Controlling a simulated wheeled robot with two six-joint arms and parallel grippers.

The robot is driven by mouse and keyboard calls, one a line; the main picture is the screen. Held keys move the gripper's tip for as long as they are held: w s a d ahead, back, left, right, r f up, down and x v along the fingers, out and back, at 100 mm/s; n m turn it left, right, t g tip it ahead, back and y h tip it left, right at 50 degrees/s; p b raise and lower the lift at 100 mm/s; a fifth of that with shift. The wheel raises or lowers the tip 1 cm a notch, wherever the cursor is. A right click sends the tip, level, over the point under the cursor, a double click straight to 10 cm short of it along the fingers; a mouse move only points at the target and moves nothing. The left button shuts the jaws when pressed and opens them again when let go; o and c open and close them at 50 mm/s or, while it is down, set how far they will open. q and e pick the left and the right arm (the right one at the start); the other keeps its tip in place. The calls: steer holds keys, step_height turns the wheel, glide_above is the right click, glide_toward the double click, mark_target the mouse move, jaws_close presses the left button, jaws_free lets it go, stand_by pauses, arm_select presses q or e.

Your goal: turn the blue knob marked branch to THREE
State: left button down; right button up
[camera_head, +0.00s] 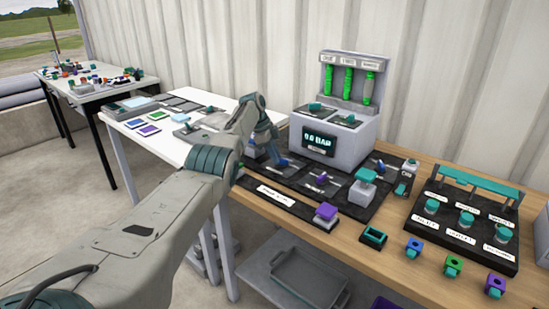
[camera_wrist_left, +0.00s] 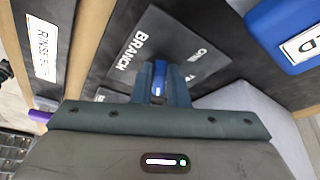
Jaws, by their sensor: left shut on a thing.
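The blue knob marked branch (camera_wrist_left: 159,70) stands on a dark plate lettered BRANCH (camera_wrist_left: 185,40) in the left wrist view. ONE can be read on the plate's right side; the other position labels are partly hidden by my gripper. My left gripper (camera_wrist_left: 158,88) is shut on the knob, with its fingers on either side. In the head view, my left gripper (camera_head: 272,150) reaches down to the dark panel, and a bit of blue shows at its tips. Which mark the knob points to cannot be told. My right gripper is out of view.
A grey box with a 0.0 BAR display (camera_head: 319,142) stands just right of my left gripper. A purple knob (camera_head: 320,178) and a teal-topped block (camera_head: 366,175) are nearby on the panel. A rack with several teal caps (camera_head: 465,220) stands at right.

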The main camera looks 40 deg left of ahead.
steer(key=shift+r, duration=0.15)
arm_select(q)
steer(key=c, duration=1.4)
jaws_free()
steer(key=shift+c, duration=0.2)
steer(key=shift+r, duration=0.15)
